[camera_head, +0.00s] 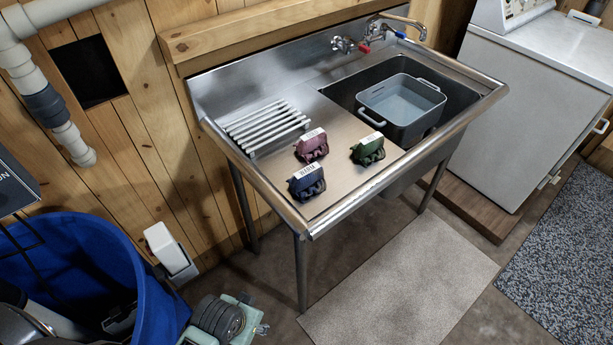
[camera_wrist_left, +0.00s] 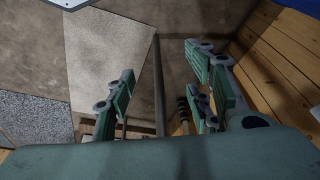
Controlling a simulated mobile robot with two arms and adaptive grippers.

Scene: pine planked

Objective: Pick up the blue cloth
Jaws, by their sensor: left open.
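The blue cloth (camera_head: 307,184) is a dark navy folded bundle with a white label. It lies near the front left edge of the steel drainboard (camera_head: 350,187) in the head view. My left gripper (camera_wrist_left: 160,62) is open, with green fingers apart and nothing between them in the left wrist view. In the head view, pale green parts of my left arm show low at the bottom, below the sink and away from the cloth. The cloth does not show in the left wrist view. My right gripper is not in view.
A maroon cloth (camera_head: 312,146) lies just behind the blue one, and a green cloth (camera_head: 368,150) lies to its right. A white rack (camera_head: 263,125) sits behind them. A grey tub (camera_head: 402,108) stands in the basin. A blue bin (camera_head: 100,252) stands at the lower left.

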